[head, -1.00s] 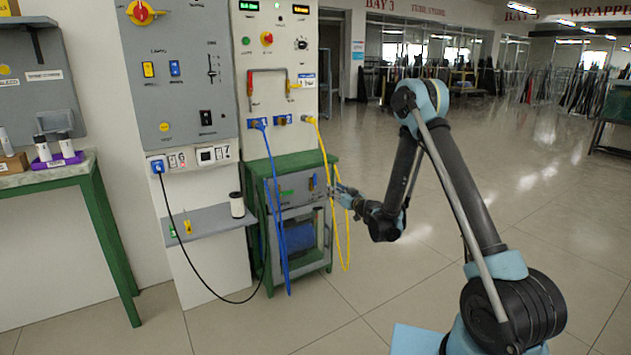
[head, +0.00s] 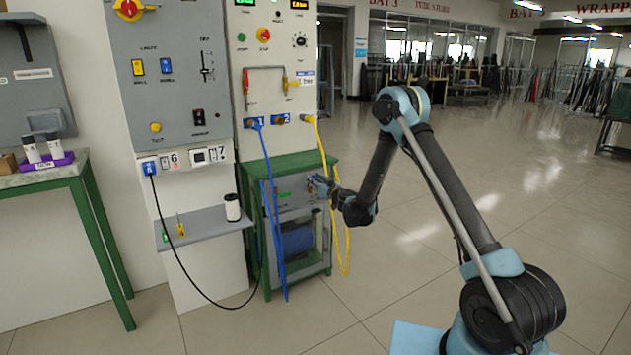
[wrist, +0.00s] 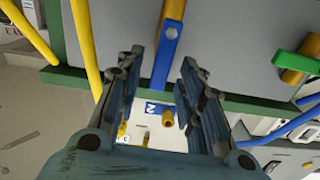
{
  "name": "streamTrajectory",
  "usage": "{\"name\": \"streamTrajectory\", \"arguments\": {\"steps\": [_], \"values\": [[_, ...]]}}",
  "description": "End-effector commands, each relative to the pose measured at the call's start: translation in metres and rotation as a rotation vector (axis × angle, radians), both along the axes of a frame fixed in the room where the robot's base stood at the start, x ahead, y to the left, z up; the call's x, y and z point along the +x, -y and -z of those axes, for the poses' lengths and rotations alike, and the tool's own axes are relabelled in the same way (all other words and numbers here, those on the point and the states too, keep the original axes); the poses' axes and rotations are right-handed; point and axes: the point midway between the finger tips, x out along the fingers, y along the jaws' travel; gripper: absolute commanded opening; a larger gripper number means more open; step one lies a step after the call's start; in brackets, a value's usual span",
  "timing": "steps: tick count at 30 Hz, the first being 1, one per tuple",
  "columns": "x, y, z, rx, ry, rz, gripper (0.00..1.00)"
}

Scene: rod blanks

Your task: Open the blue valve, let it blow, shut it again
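The blue valve's lever (wrist: 167,55) shows in the wrist view. It runs down the picture from a yellow body (wrist: 173,10) on the grey cabinet front, with its lower end between my gripper's fingers. My gripper (wrist: 160,68) is open, one finger on each side of the lever with visible gaps. In the head view my gripper (head: 322,184) is at the right part of the cabinet front and largely hides the blue valve.
A green-handled valve (wrist: 300,60) sits right in the wrist view. The green bench top (head: 290,163) edges the cabinet. Open floor lies right.

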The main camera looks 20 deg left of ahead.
Motion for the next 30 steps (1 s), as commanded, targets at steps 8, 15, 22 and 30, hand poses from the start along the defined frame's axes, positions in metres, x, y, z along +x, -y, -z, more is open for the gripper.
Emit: {"name": "streamTrajectory", "arguments": {"steps": [8,15,22,30], "values": [[0.0069,-0.0120,-0.0002,0.000,0.000,0.003,0.35],[0.0094,-0.0094,-0.0002,0.000,0.000,0.007,0.35],[0.0092,-0.0093,-0.0003,0.000,0.000,0.006,0.00],[0.0107,-0.0075,-0.0003,0.005,-0.007,0.009,0.00]]}}
